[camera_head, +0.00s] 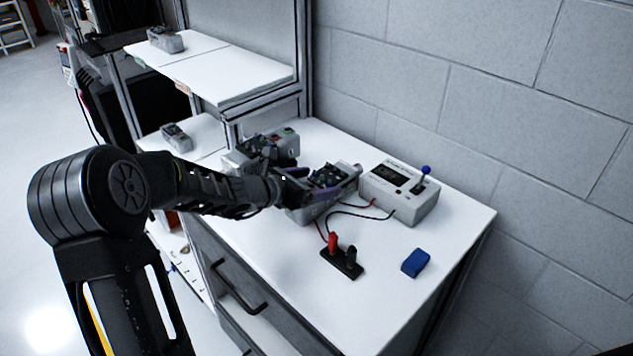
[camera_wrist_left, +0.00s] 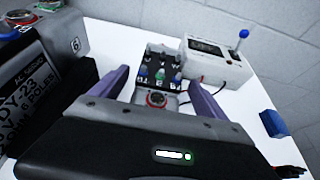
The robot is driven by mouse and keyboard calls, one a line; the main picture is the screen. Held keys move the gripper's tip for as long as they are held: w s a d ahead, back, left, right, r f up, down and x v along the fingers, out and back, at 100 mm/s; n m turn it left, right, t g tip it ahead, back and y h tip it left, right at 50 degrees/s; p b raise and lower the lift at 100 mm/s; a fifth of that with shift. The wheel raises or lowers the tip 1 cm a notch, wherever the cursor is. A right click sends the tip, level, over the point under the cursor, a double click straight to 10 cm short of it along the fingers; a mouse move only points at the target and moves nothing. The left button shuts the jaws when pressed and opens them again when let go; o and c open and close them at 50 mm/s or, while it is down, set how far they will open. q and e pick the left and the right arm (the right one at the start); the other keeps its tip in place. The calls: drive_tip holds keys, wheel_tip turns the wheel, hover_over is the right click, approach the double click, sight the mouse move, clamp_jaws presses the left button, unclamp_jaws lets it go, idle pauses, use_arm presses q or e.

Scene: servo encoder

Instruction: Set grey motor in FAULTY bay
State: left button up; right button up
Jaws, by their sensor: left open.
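My left gripper (camera_head: 303,180) is open, its arm reaching in from the left over the bench. In the left wrist view its two purple fingers (camera_wrist_left: 158,82) stand apart, one on each side of a grey unit with a dark terminal block (camera_wrist_left: 160,66). That unit (camera_head: 328,184) sits on the bench, partly hidden by the gripper in the head view; I cannot tell whether the fingers touch it. A larger grey motor (camera_head: 262,148) stands to its left, with a dark AC servo label (camera_wrist_left: 58,75). No readable FAULTY marking shows. My right gripper is out of view.
A white meter box (camera_head: 398,193) with a blue-knobbed lever stands behind right, wired toward a black block with a red plug (camera_head: 341,260). A blue block (camera_head: 415,263) lies near the right edge. Small grey units rest on the upper shelf (camera_head: 235,78) and lower shelf (camera_head: 205,132).

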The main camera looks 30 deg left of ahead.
use_arm(q)
drive_tip(key=v, duration=1.1)
drive_tip(key=shift+s, duration=0.25)
drive_tip(key=shift+a, duration=0.15)
